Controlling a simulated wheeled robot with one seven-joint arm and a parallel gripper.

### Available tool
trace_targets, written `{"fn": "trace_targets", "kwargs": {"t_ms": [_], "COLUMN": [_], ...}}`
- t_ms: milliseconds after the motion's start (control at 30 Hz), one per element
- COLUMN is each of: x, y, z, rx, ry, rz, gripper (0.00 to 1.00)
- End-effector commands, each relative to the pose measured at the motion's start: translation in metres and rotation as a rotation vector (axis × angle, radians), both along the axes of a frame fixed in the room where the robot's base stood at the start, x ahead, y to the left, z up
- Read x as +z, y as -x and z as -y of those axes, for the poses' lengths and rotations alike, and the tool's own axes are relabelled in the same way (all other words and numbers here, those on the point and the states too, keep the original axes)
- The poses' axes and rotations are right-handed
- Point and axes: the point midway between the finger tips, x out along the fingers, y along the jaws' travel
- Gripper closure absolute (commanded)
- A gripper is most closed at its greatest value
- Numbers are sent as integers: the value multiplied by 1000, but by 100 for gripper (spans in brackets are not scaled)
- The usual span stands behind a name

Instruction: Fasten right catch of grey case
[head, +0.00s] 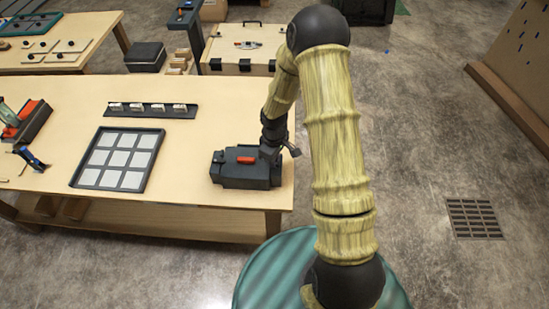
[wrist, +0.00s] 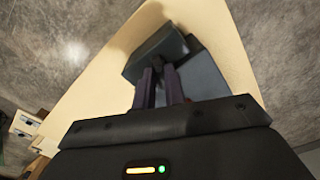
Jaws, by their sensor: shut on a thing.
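The grey case (head: 240,172) is a dark box with a red part on top, near the right front corner of the workbench. My arm comes down over its right end, and my gripper (head: 272,150) is there. In the wrist view, the gripper's two fingers (wrist: 160,72) are close together and reach a dark grey part of the case (wrist: 205,78). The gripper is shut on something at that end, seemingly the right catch. The catch itself is hidden between the fingers, so I cannot tell its position.
A tray of pale square tiles (head: 118,158) lies left of the case. A dark rack with several small pieces (head: 150,110) is behind it. A cream case (head: 243,48) stands farther back. The bench's right edge is close to the grey case; open floor lies beyond.

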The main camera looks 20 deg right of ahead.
Motion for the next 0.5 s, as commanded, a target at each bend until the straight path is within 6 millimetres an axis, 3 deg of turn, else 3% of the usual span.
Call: {"fn": "trace_targets", "kwargs": {"t_ms": [500], "x": [2], "y": [1], "z": [-1], "rx": [402], "ry": [2], "rz": [2], "gripper": [100]}}
